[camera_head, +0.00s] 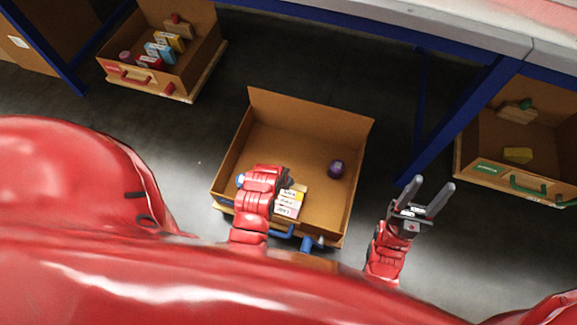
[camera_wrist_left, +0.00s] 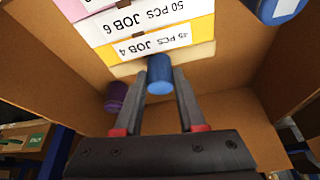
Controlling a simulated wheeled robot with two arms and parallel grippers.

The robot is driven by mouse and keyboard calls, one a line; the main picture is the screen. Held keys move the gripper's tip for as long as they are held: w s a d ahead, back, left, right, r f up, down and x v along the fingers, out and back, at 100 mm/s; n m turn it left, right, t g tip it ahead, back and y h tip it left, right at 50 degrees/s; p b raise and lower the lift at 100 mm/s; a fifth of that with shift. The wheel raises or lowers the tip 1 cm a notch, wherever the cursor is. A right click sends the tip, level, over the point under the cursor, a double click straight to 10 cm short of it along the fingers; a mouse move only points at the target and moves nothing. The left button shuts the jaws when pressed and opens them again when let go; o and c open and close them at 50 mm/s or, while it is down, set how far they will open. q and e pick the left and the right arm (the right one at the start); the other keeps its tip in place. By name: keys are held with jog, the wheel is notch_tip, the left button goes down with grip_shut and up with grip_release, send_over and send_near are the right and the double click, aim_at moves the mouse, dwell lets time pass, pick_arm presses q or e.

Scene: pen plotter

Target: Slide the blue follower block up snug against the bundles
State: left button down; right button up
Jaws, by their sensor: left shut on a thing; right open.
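My left gripper (camera_head: 283,178) reaches down into the middle cardboard drawer (camera_head: 300,112). In the left wrist view it (camera_wrist_left: 160,78) is shut on the blue knob (camera_wrist_left: 158,82) of the follower block, whose pale wooden body (camera_wrist_left: 198,56) shows as a strip behind the knob. The block lies along the yellow JOB 4 bundle (camera_wrist_left: 180,40); I cannot tell whether they touch. Beyond are the white JOB 6 bundle (camera_wrist_left: 118,28) and a pink bundle (camera_wrist_left: 78,8). The bundles (camera_head: 289,203) are partly hidden by my arm in the head view. My right gripper (camera_head: 428,196) is open and empty, right of the drawer.
A purple round object (camera_head: 337,169) lies at the drawer's right, clear of the bundles. A blue cylinder (camera_head: 240,181) is by the left wall. A red-handled drawer (camera_head: 120,78) is at upper left, a green-handled one (camera_head: 490,172) at right. A blue table leg (camera_head: 440,135) stands near my right gripper.

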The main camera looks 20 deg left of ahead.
pick_arm(q)
jog(key=shift+s, duration=0.2)
jog(key=c, duration=0.5)
grip_release()
jog(key=shift+r, duration=0.1)
jog(key=p+v, duration=0.7)
jog(key=v, duration=1)
jog(key=shift+w+r, duration=0.1)
